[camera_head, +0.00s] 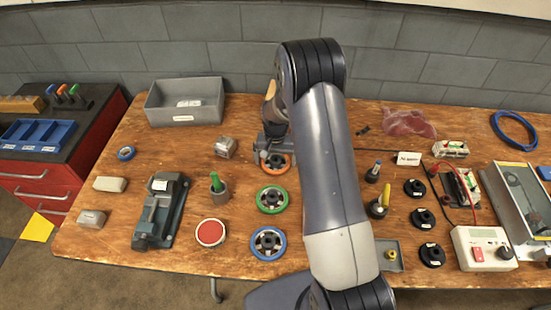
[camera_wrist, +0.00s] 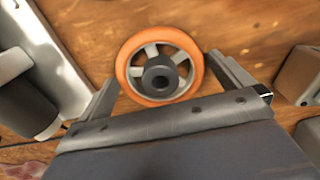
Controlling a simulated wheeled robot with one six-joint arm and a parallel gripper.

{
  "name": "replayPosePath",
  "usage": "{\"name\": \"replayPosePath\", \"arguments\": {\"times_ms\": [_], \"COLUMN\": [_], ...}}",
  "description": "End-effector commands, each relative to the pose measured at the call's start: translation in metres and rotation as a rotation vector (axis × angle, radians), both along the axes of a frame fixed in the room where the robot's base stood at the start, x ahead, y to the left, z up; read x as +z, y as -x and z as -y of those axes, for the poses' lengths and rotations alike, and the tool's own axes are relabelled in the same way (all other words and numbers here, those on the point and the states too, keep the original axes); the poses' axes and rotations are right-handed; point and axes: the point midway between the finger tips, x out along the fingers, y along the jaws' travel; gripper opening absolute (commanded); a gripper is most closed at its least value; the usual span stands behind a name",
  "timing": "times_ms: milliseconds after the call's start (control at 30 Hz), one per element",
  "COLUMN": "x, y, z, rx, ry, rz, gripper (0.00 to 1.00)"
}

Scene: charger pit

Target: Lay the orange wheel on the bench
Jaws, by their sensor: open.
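The orange wheel (camera_head: 279,164) shows in the head view at the back of a column of wheels, partly hidden by my gripper (camera_head: 267,150). In the wrist view the orange wheel (camera_wrist: 131,78) is seen face on, with pale spokes and a dark hub, flat over the wooden bench (camera_wrist: 235,20). My gripper (camera_wrist: 163,72) is open, with one finger on each side of the wheel. The right finger is close to the rim; I cannot tell if either finger touches it. The bench (camera_head: 120,235) also spans the head view.
A green wheel (camera_head: 259,200) and a blue wheel (camera_head: 255,245) lie in front of the orange one. A red round pad (camera_head: 210,232), a green-handled tool in a cup (camera_head: 219,192) and a grey bin (camera_head: 186,113) are to the left. Black discs (camera_head: 415,187) are to the right.

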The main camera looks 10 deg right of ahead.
Motion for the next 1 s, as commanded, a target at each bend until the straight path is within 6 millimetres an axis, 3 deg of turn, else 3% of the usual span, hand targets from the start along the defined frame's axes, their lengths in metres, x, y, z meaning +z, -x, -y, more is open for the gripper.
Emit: {"name": "replayPosePath", "arguments": {"times_ms": [267, 700, 1000], "x": [0.011, 0.098, 0.123], "y": [-0.001, -0.001, 0.0], "z": [0.0, 0.0, 0.0], "rx": [0.0, 0.0, 0.0], "ry": [0.0, 0.0, 0.0], "rz": [0.004, 0.005, 0.0], "gripper": [1.0, 1.0, 1.0]}}
